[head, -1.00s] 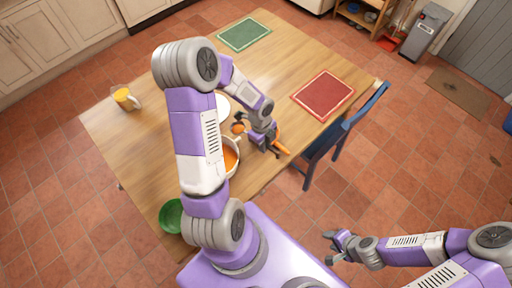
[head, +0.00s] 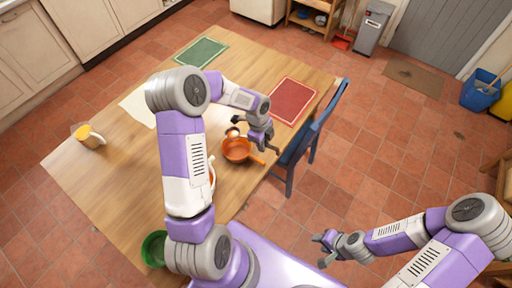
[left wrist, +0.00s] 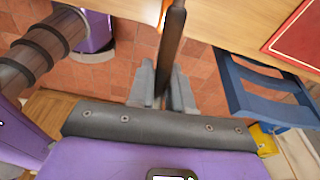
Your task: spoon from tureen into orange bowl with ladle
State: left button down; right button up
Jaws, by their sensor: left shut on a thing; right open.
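My left gripper (head: 272,145) is above the table's right edge, beside an orange pan-like vessel (head: 237,151) with a handle. In the left wrist view its fingers (left wrist: 161,92) are shut on a dark brown ladle handle (left wrist: 172,40). The ladle's scoop is out of that view, and I cannot make it out in the head view. The tureen (head: 212,174) is mostly hidden behind my left arm; only a sliver of its edge and orange content shows. My right gripper (head: 328,245) is open and empty over the floor, off the table.
A green bowl (head: 153,249) is at the near left edge and a yellow mug (head: 90,137) at the far left. Red (head: 292,101) and green (head: 201,52) mats lie behind. A blue chair (head: 313,130) stands at the right edge.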

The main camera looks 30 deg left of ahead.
pick_arm(q)
jog(key=h+p, duration=0.1)
jog(key=a+h+p, duration=0.1)
jog(key=h+p, duration=0.1)
jog(key=shift+w+a+f, duration=0.2)
jog(key=shift+w+a, duration=0.1)
jog(key=r+h, duration=0.1)
jog(key=a+r+h+p, duration=0.1)
jog(key=shift+a+h, duration=0.3)
jog(key=shift+a+r+h+b, duration=0.25)
jog(key=shift+a+r+h, duration=0.05)
jog(key=shift+a+h, duration=0.25)
jog(key=shift+a+r+h+b, duration=0.25)
jog(key=shift+a+h, duration=0.3)
jog(key=shift+a+r+h+b, duration=0.25)
jog(key=shift+r+b, duration=0.1)
jog(key=shift+r, duration=0.2)
jog(key=shift+a+r+h+b, duration=0.25)
jog(key=shift+r+b, duration=0.1)
jog(key=shift+r, duration=0.2)
jog(key=d+y, duration=0.2)
jog(key=shift+d+f+y+b, duration=0.2)
jog(key=shift+d+y+b, duration=0.1)
jog(key=shift+d+y, duration=0.1)
jog(key=d+y+b, duration=0.1)
jog(key=d+y, duration=0.1)
jog(key=shift+d+f+y+b, duration=0.2)
jog(key=shift+y+b, duration=0.15)
jog(key=shift+y, duration=0.05)
jog(key=shift+d, duration=0.1)
